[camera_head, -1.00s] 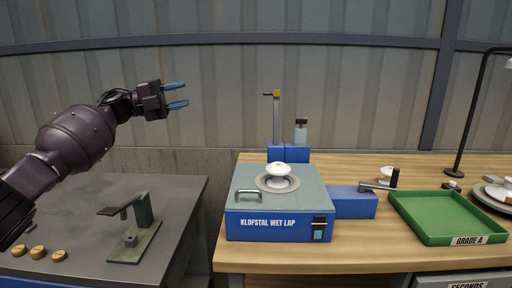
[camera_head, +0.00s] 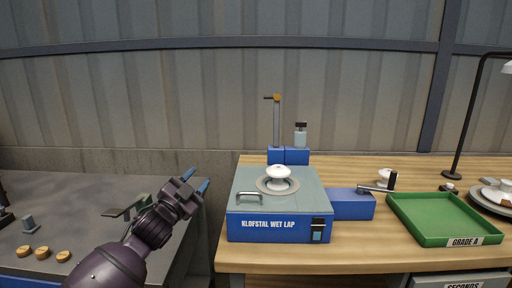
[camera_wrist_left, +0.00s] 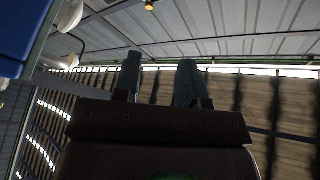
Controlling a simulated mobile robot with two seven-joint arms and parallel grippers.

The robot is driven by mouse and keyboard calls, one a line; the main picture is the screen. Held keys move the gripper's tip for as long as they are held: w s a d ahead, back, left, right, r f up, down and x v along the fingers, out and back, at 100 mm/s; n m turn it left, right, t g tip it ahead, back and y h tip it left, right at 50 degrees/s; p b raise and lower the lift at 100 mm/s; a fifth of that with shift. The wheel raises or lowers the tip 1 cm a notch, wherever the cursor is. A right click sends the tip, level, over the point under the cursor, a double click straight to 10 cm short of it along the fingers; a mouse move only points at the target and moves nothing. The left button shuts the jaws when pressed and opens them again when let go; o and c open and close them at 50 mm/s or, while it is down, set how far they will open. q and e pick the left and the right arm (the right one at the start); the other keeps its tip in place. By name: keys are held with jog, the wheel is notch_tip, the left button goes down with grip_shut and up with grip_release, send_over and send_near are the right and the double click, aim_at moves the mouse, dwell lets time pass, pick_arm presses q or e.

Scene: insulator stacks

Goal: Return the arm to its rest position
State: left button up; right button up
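My left gripper (camera_head: 197,180) is in the lower left of the head view, over the gap between the grey bench and the wooden bench. Its two blue fingers are apart, with nothing between them. In the left wrist view the same fingers (camera_wrist_left: 158,82) stand apart and empty against the wall and roof. My purple left arm comes up from the bottom edge. My right gripper is not in view.
The blue lap machine (camera_head: 275,229) with a white insulator (camera_head: 278,171) on top stands right of the gripper. A green tray (camera_head: 462,240) is farther right. A green stand (camera_head: 142,205) on the grey bench (camera_head: 60,188) is partly hidden by my arm. Wooden knobs (camera_head: 41,252) lie nearby.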

pick_arm(q)
jog(key=s+a+f+n+g+y, duration=0.2)
jog(key=s+a+f+n+y, duration=0.15)
jog(key=s+f, duration=0.5)
jog(key=s+a+f+n+g+y, duration=0.1)
jog(key=s+a+f+n+y, duration=0.2)
jog(key=s+f, duration=0.6)
jog(key=s+a+f+n+g+y, duration=0.1)
jog(key=s+f+n, duration=0.1)
jog(key=s+f, duration=0.3)
jog(key=s+a+f+n+g+y+p, duration=0.1)
jog(key=s+f, duration=0.5)
jog(key=s, duration=0.6)
jog(key=s+a+f+n+g+y, duration=0.1)
jog(key=s+a+f+n+g, duration=0.2)
jog(key=s+f, duration=0.3)
jog(key=s, duration=0.3)
jog(key=shift+a+p, duration=0.15)
jog(key=shift+p, duration=0.2)
jog(key=shift+s, duration=0.1)
jog(key=shift+f, duration=0.1)
